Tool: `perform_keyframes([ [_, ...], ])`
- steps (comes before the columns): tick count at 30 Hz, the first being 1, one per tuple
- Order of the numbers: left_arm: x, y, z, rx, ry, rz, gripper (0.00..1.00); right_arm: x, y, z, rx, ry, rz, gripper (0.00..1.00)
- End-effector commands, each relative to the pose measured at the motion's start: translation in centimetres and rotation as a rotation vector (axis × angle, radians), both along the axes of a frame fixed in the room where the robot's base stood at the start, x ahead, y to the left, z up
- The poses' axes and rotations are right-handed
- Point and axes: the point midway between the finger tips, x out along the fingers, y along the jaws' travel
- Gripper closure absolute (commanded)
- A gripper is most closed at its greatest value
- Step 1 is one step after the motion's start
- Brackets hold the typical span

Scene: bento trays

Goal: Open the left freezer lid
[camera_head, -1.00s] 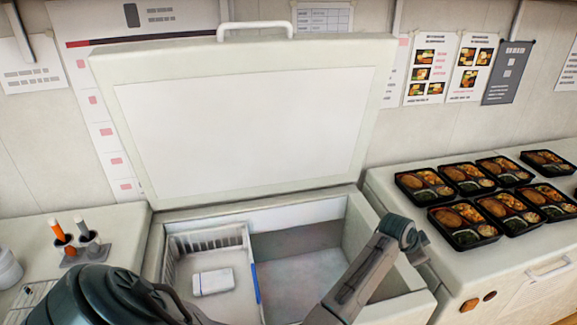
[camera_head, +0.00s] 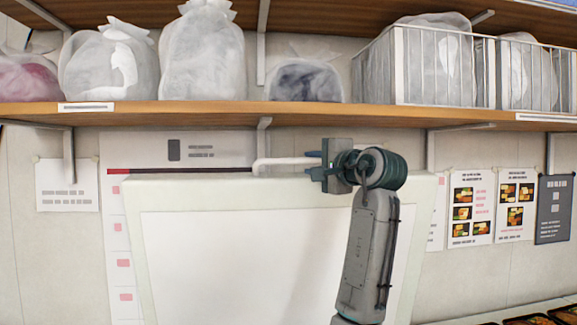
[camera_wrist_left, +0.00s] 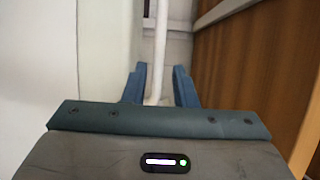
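The left freezer lid (camera_head: 280,250) stands raised against the back wall, its white inner panel facing me in the head view. Its white bar handle (camera_head: 285,161) is at the top edge and also shows in the left wrist view (camera_wrist_left: 160,45). My left gripper (camera_head: 314,165) is at the right part of this handle. In the left wrist view its two blue fingers (camera_wrist_left: 160,88) stand apart on either side of the bar, with gaps visible beside it. The freezer's inside is below the head view. My right gripper is not in view.
A wooden shelf (camera_head: 200,115) runs close above the lid and gripper. It bears several filled plastic bags (camera_head: 203,55) and a wire basket (camera_head: 430,70). Posters (camera_head: 470,208) hang on the wall at right. Food trays (camera_head: 530,320) show at the bottom right corner.

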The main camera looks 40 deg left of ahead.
Motion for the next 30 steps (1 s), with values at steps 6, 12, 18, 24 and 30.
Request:
perform_keyframes([
  [6,1.1,4.1,0.4,0.001,0.005,0.003,0.75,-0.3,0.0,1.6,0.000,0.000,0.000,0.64],
  [12,2.1,7.3,0.3,0.001,0.003,0.000,0.75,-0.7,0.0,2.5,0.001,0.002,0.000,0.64],
  [18,2.7,9.0,0.1,0.000,0.002,-0.002,0.75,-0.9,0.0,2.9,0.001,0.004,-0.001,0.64],
  [24,2.8,9.2,0.0,-0.001,0.001,-0.004,0.75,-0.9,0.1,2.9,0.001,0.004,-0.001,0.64],
  [30,2.8,9.2,0.0,-0.001,0.000,-0.004,0.91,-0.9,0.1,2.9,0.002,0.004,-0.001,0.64],
])
